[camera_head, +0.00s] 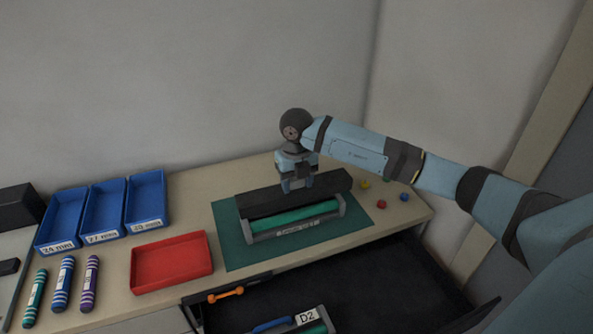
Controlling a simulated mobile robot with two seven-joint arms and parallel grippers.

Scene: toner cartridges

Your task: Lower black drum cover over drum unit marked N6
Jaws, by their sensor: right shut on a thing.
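The black drum cover (325,186) is a long dark bar. My right gripper (298,186) comes down on it from above and is shut on it near its middle. A drum unit (297,229) with a green roller and grey ends lies on the green mat (236,257). The cover lies along the back of the unit in the picture; the green roller and front label stay visible. I cannot tell whether the cover touches the unit. The label is too small to read surely. My left gripper is not in view.
An open drawer (375,290) below the table's front holds a unit marked D2 (306,317) and an orange tool (226,294). A red tray (172,263), blue bins (103,210) and striped tubes (63,284) stand left. Small coloured pieces (381,204) lie right of the mat.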

